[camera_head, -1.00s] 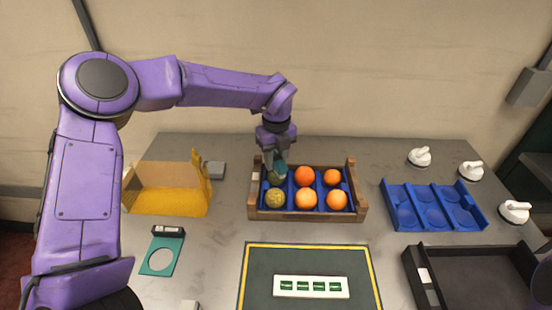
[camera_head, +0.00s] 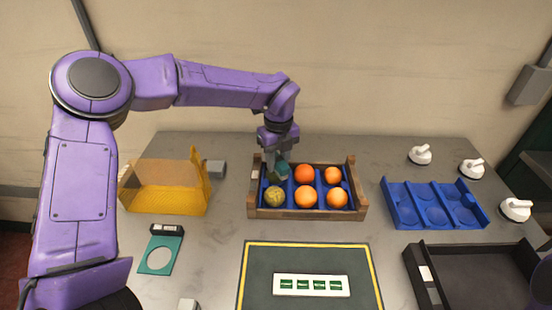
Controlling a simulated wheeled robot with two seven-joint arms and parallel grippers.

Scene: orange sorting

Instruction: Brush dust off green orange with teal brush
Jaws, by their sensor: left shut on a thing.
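My left gripper (camera_head: 276,165) reaches down over the back left corner of a wooden crate (camera_head: 310,213). It is shut on a small teal brush (camera_head: 283,169), which is partly hidden by the fingers. The brush is at the back left slot, where a green orange is mostly hidden behind the gripper; I cannot tell whether the bristles touch it. Another dull green orange (camera_head: 275,197) sits in the front left slot. My right gripper is not in view.
Several bright oranges (camera_head: 306,197) fill the crate's other slots. A yellow bin (camera_head: 165,200) stands left. A blue tray (camera_head: 432,207), white clamp-like objects (camera_head: 420,155) and a black tray (camera_head: 425,280) lie right. A dark mat (camera_head: 310,262) with a white strip lies in front.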

